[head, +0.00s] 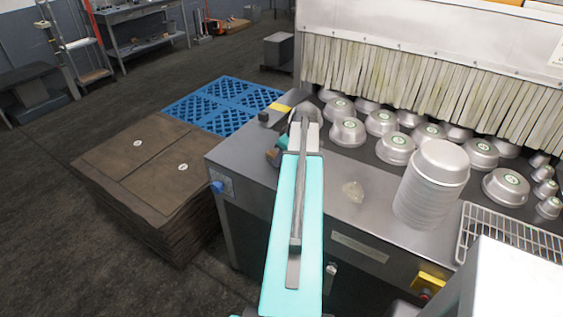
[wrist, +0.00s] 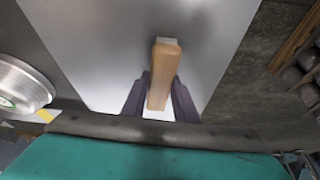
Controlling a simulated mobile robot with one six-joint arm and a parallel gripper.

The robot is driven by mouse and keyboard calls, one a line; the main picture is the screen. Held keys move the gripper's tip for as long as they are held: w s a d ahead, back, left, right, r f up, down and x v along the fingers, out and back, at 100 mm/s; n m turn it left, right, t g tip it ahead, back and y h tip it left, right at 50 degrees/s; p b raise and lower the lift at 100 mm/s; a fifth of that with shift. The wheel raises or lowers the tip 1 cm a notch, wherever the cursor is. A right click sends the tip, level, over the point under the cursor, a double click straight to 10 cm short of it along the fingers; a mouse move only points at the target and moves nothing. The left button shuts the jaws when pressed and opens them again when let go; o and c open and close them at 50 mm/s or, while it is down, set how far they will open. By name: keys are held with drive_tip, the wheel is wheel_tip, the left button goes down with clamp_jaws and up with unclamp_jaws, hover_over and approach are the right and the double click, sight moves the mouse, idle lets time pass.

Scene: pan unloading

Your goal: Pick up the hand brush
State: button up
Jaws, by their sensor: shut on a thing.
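The hand brush shows its wooden handle (wrist: 164,72) in the wrist view, standing between the two dark fingers of my gripper (wrist: 160,86). The fingers are shut on the handle from both sides, and its squared end points away from the wrist. The bristles cannot be made out. In the head view my own arm covers most of the gripper. A small brown piece (head: 272,155) beside the arm's end, at the left edge of the metal counter, may be part of the brush.
The metal counter (head: 350,225) holds a stack of pans (head: 432,185) on the right and a wire rack (head: 510,240). Several pans sit on the conveyor before a strip curtain (head: 430,85). A cardboard stack (head: 150,165) and a blue pallet (head: 225,103) stand left of it.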

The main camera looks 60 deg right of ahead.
drive_tip(key=shift+r+b, duration=0.55)
drive_tip(key=shift+r, duration=0.35)
drive_tip(key=s+a+b, duration=0.1)
drive_tip(key=s+a, duration=0.2)
drive_tip(key=s+a+r+b, duration=0.1)
drive_tip(key=s+a+b, duration=0.1)
drive_tip(key=s+a, duration=0.1)
drive_tip(key=s+a+b, duration=0.1)
drive_tip(key=s+a, duration=0.1)
drive_tip(key=s, duration=0.2)
drive_tip(key=shift+s+a+r+b, duration=0.15)
drive_tip(key=shift+a+b, duration=0.25)
drive_tip(key=shift+s+b, duration=0.1)
drive_tip(key=shift+b, duration=0.65)
drive_tip(key=shift+s+a+b, duration=0.1)
drive_tip(key=shift+s+b, duration=0.05)
drive_tip(key=shift+b, duration=0.6)
drive_tip(key=shift+s+a+b, duration=0.25)
drive_tip(key=shift+s+b, duration=0.05)
drive_tip(key=shift+b, duration=0.95)
drive_tip(key=shift+s+a+r+b, duration=0.15)
drive_tip(key=shift+s+a+b, duration=0.15)
drive_tip(key=shift+b, duration=0.8)
drive_tip(key=shift+s+a+r, duration=0.1)
